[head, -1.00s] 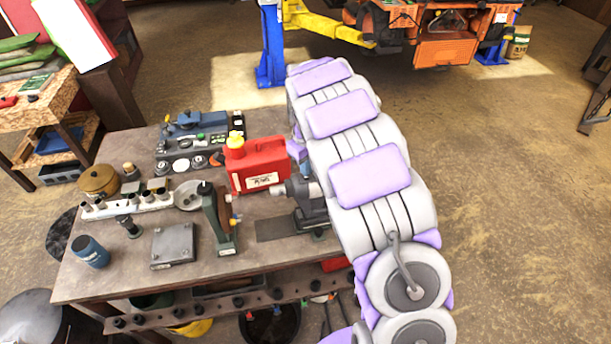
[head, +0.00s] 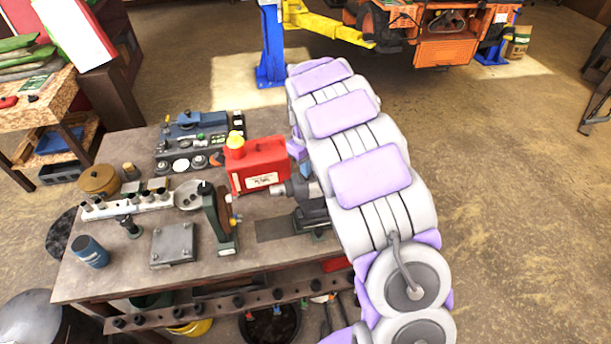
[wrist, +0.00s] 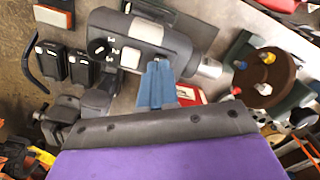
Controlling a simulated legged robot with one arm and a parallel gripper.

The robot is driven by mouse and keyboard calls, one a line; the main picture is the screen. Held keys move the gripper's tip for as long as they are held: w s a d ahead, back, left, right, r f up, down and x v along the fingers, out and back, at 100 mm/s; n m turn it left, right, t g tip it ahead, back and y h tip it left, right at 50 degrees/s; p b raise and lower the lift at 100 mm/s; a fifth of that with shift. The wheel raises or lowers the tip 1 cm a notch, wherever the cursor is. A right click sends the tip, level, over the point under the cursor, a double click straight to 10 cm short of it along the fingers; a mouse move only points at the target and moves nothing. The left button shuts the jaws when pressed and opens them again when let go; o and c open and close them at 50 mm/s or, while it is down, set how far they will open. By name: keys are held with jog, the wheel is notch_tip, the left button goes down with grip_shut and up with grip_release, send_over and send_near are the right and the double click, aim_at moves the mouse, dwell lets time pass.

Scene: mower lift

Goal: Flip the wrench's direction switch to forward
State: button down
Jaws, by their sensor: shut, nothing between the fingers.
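The wrench (wrist: 133,40) is a dark grey power tool with a pale panel and a silver nose, lying across the upper middle of the wrist view. In the head view the wrench (head: 309,192) is on the workbench beside the red can, partly covered by my arm. My gripper (wrist: 157,66) has its blue fingers together and empty, with the tips at the lower side of the wrench body. I cannot tell whether they touch it. A round black knob with white marks (wrist: 99,48) shows on the wrench's left end. I cannot make out the direction switch or its setting.
On the workbench (head: 130,272) stand a red can (head: 258,164), a green-black press (head: 219,220), a grey plate (head: 173,245) and a blue cup (head: 90,251). Two black packs (wrist: 66,65) are left of the wrench in the wrist view. Open floor lies right of my arm.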

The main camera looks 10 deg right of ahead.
jog(key=shift+f+b, duration=0.3)
jog(key=shift+f, duration=0.6)
dwell(0.4)
jog(key=shift+w+r, duration=0.1)
jog(key=shift+r, duration=0.3)
jog(key=shift+r+p, duration=0.35)
jog(key=shift+r, duration=2.75)
